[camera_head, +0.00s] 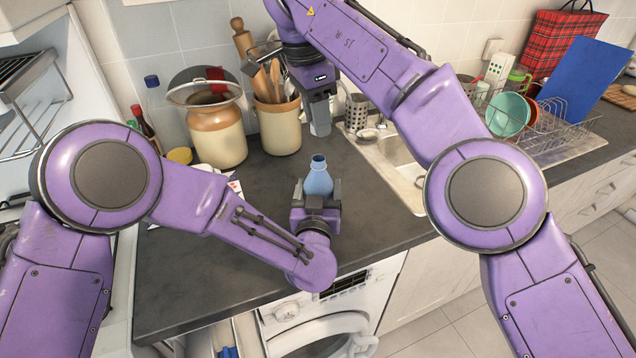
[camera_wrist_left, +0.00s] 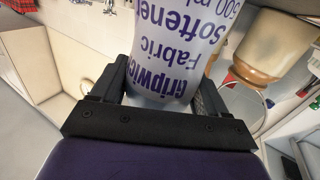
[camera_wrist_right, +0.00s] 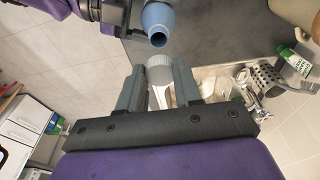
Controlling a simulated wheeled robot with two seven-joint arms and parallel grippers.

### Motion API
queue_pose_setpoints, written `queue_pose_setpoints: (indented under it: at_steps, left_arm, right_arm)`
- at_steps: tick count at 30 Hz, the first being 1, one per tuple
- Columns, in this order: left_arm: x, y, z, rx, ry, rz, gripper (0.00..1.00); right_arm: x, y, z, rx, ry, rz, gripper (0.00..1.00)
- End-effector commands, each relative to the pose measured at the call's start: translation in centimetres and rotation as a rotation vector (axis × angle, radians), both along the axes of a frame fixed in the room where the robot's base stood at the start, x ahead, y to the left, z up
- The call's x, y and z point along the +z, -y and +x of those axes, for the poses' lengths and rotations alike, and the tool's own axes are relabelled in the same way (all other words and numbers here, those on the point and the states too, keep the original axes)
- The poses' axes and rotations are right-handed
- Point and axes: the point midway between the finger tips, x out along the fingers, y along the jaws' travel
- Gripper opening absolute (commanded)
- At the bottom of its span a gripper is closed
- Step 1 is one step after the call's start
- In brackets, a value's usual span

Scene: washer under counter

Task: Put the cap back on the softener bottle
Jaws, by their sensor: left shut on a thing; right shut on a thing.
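The softener bottle (camera_head: 318,181) is light blue with an open neck and stands upright at the counter's front part. My left gripper (camera_head: 316,192) is shut around its body; the left wrist view shows the purple "Fabric Softener" label (camera_wrist_left: 180,45) between the fingers. My right gripper (camera_head: 320,126) is above and behind the bottle in the head view. In the right wrist view it is shut on a pale ribbed cap (camera_wrist_right: 160,70). The bare bottle mouth (camera_wrist_right: 158,39) shows just beyond the cap there, apart from it. The cap is not discernible in the head view.
A utensil crock (camera_head: 278,125) and a lidded jar (camera_head: 217,135) stand at the back of the counter. The sink (camera_head: 400,165) and a dish rack (camera_head: 540,125) lie to the right. A washer (camera_head: 320,315) is below. Dark counter around the bottle is clear.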

Motion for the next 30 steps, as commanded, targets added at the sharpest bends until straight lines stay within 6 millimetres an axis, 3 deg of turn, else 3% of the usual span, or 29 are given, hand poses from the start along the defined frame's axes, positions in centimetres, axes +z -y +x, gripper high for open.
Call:
queue_pose_setpoints:
  at_steps: [10, 30]
  left_arm:
    - [-0.1, 0.0, 0.0, 0.001, -0.002, 0.000, 0.20]
    - [-0.2, 0.0, -0.1, 0.001, -0.004, 0.001, 0.20]
  right_arm:
    - [-4.2, -0.1, -0.1, 0.001, -0.001, 0.006, 0.06]
    - [-5.1, -0.2, -0.1, 0.001, -0.001, 0.004, 0.06]
